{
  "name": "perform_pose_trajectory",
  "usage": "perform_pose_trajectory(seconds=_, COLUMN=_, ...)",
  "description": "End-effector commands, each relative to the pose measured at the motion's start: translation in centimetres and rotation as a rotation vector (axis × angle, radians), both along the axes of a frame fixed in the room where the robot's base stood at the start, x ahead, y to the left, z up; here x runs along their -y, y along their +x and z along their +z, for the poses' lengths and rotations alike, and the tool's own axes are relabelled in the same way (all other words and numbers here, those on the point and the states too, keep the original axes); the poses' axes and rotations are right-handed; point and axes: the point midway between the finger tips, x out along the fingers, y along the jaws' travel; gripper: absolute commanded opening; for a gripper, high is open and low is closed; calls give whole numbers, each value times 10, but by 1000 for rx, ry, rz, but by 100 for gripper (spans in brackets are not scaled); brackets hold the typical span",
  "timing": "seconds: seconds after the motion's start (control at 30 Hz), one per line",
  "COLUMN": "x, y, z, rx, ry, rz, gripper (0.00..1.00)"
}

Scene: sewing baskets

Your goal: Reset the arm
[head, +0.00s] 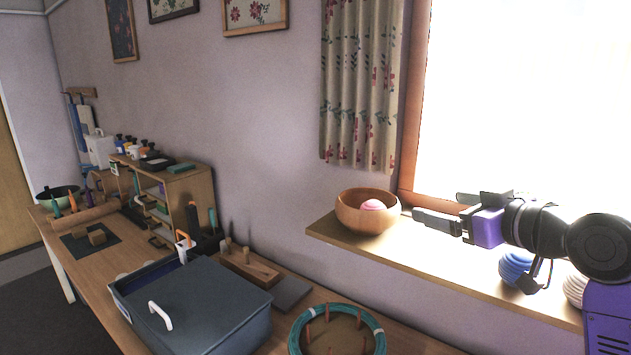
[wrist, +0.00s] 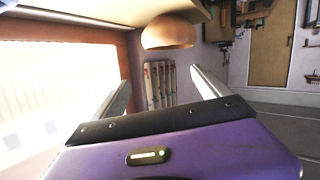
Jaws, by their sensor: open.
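My gripper (head: 437,205) is stretched out from the right over the window sill, at about the height of the wooden bowl's rim and a little right of the bowl. Its two fingers stand apart with nothing between them, as the wrist view also shows (wrist: 161,77). The wooden bowl (head: 352,218) stands on the left end of the sill (head: 425,250), with a pink ball (head: 372,205) inside. The bowl also shows beyond the fingers in the wrist view (wrist: 168,36), where its contents are hidden.
A blue ball (head: 516,266) and a pale ribbed ball (head: 575,288) lie on the sill below my arm. A window and curtain (head: 358,90) stand behind. Below left, a long table holds a lidded grey box (head: 205,300), a teal-rimmed round basket (head: 378,335) and a shelf (head: 190,190).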

Motion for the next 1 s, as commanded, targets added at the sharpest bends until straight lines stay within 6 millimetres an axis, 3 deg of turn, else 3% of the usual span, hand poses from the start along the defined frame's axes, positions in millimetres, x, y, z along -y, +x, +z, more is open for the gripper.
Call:
perform_pose_trajectory(seconds=0.2, x=13, y=2, z=31, rx=140, ry=59, rz=-70, gripper=86)
perform_pose_trajectory(seconds=0.47, x=29, y=-10, z=26, rx=282, ry=175, rz=-172, gripper=86)
perform_pose_trajectory(seconds=0.67, x=36, y=-35, z=-8, rx=363, ry=273, rz=-259, gripper=86)
perform_pose_trajectory(seconds=1.0, x=35, y=-118, z=-97, rx=442, ry=380, rz=-411, gripper=86)
